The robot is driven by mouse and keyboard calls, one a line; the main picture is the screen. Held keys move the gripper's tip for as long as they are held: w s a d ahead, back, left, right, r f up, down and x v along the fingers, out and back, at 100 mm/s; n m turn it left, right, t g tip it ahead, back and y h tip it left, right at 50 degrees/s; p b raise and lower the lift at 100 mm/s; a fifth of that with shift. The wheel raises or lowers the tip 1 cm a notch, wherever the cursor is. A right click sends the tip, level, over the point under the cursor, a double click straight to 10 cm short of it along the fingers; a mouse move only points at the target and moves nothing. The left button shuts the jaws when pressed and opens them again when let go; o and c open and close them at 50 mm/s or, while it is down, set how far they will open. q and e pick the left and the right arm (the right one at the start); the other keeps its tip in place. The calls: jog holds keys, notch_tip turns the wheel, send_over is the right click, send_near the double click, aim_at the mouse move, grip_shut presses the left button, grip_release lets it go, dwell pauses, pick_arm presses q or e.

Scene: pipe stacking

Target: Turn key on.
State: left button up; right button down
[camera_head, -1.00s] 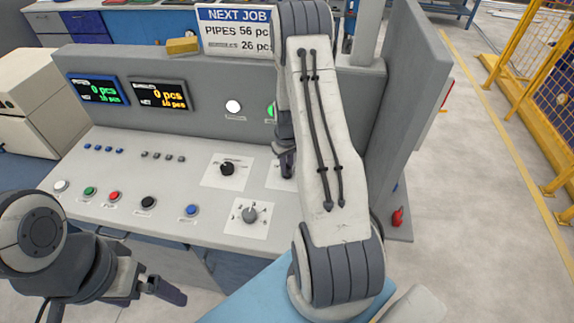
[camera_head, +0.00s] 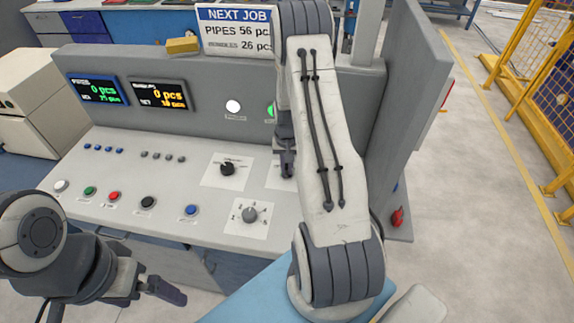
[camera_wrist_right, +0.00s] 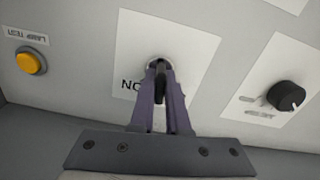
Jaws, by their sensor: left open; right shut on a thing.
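The key switch (camera_wrist_right: 156,64) sits on a white label plate (camera_wrist_right: 190,50) on the control panel, in the right wrist view. My right gripper (camera_wrist_right: 160,82) is shut on the dark key there, and its fingers hide most of it. Letters of a label show left of the fingers. In the head view my right gripper (camera_head: 287,165) is at the panel and my right arm covers much of that area. My left gripper (camera_head: 165,290) is open and empty in front of the panel, low on the left.
The panel (camera_head: 150,172) carries several coloured buttons, a black knob (camera_head: 227,168) and a grey rotary knob (camera_head: 250,214). In the right wrist view a yellow button (camera_wrist_right: 30,62) lies left of the key and a black knob (camera_wrist_right: 287,95) right. Two counter displays stand behind.

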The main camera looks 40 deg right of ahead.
jog(key=shift+m, duration=0.3)
jog(key=shift+m, duration=3.4)
jog(key=m, duration=0.3)
jog(key=c, duration=0.7)
grip_release()
